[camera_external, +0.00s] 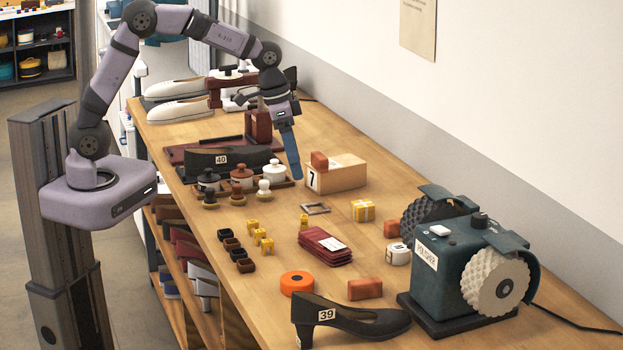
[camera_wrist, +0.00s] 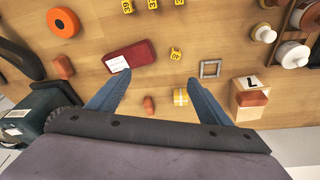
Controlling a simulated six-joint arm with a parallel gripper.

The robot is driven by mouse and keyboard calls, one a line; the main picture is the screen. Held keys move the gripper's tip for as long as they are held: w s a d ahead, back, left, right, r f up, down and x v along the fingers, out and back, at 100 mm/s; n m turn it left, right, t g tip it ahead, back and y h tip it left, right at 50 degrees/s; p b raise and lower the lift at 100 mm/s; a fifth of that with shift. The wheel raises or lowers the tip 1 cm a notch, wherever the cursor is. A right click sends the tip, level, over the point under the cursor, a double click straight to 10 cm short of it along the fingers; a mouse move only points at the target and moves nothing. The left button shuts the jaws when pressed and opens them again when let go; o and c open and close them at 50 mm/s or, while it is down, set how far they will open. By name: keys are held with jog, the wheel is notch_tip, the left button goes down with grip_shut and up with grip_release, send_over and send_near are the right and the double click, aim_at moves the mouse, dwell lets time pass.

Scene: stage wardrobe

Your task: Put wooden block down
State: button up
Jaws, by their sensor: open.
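Several reddish-brown wooden blocks are in view. A second block (camera_external: 392,229) lies on the table near the polisher and appears between my fingers in the wrist view (camera_wrist: 149,104). A third block (camera_external: 365,289) lies behind the black shoe. My gripper (camera_external: 296,176) hangs above the table, left of the box in the outside view. Its blue fingers are spread wide and empty in the wrist view (camera_wrist: 155,92).
The polisher (camera_external: 455,270) stands at the right. Maroon notebooks (camera_external: 325,246), an orange tape roll (camera_external: 297,283), a yellow-wrapped parcel (camera_external: 362,210), a metal frame (camera_external: 315,208) and a black shoe (camera_external: 350,320) are on the table. Bare wood lies between them.

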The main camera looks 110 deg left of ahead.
jog(key=s+d+f+m+g+h, duration=0.1)
jog(key=s+d+f+m, duration=0.15)
jog(key=d, duration=0.75)
jog(key=s+d+f+m, duration=0.1)
jog(key=s+d, duration=0.2)
jog(key=d, duration=0.6)
jog(key=s+d+f+m+g, duration=0.1)
jog(key=s+d+f+m, duration=0.1)
jog(key=s+d, duration=0.7)
jog(key=shift+s+d+f+g, duration=0.3)
jog(key=shift+s+f, duration=0.3)
jog(key=shift+s, duration=0.4)
